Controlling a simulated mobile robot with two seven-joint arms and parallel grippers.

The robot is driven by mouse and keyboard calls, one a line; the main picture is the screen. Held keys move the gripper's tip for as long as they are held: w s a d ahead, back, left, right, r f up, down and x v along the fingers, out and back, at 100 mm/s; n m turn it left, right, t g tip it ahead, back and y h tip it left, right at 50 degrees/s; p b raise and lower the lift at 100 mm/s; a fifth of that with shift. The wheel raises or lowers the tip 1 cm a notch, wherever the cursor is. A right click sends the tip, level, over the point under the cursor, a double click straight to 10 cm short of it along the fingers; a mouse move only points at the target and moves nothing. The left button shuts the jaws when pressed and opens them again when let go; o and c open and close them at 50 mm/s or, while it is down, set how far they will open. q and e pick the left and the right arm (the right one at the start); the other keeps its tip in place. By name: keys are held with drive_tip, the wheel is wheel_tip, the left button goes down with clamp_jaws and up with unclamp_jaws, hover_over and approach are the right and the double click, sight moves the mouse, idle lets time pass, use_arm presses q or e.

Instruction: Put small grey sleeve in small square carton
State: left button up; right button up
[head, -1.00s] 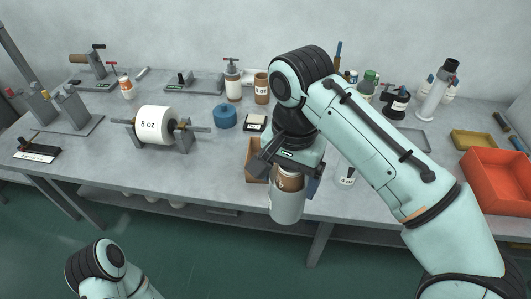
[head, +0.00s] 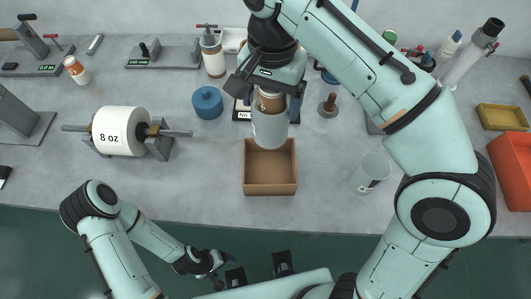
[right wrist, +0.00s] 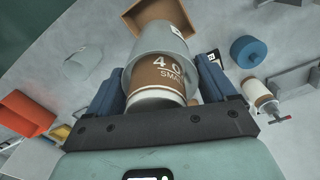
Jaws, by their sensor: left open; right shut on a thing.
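My right gripper (head: 268,92) is shut on a brown-and-white cup marked 4 oz small (right wrist: 158,75). The small grey sleeve (head: 270,130) hangs below it with the cup partly inside; the sleeve also shows in the right wrist view (right wrist: 160,38). Whether the fingers touch the sleeve is unclear. The small square carton (head: 270,189) is brown, open-topped and looks empty, and stands near the table's front edge. In the head view the sleeve's lower end overlaps the carton's back edge. My left gripper (head: 259,272) is open and empty, low in front of the table.
A clear container marked 4 oz (head: 371,174) stands right of the carton. A white 8 oz roll (head: 119,131) on a stand is at the left, and a blue round tub (head: 207,102) is behind. An orange bin (head: 513,168) is at the right edge.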

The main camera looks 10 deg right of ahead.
use_arm(q)
wheel_tip(320, 180, down, 6)
drive_tip(key=s+b, duration=0.2)
drive_tip(key=b, duration=0.3)
use_arm(e)
wheel_tip(320, 180, down, 20)
drive_tip(key=shift+s, duration=0.15)
use_arm(q)
drive_tip(key=shift+r, duration=0.1)
use_arm(e)
drive_tip(key=shift+f+b, duration=0.1)
drive_tip(key=shift+b, duration=0.25)
drive_tip(key=o, duration=1.1)
use_arm(q)
drive_tip(key=r+p, duration=0.3)
drive_tip(key=shift+w, duration=0.35)
use_arm(e)
wheel_tip(320, 180, up, 12)
drive_tip(key=shift+r, duration=0.2)
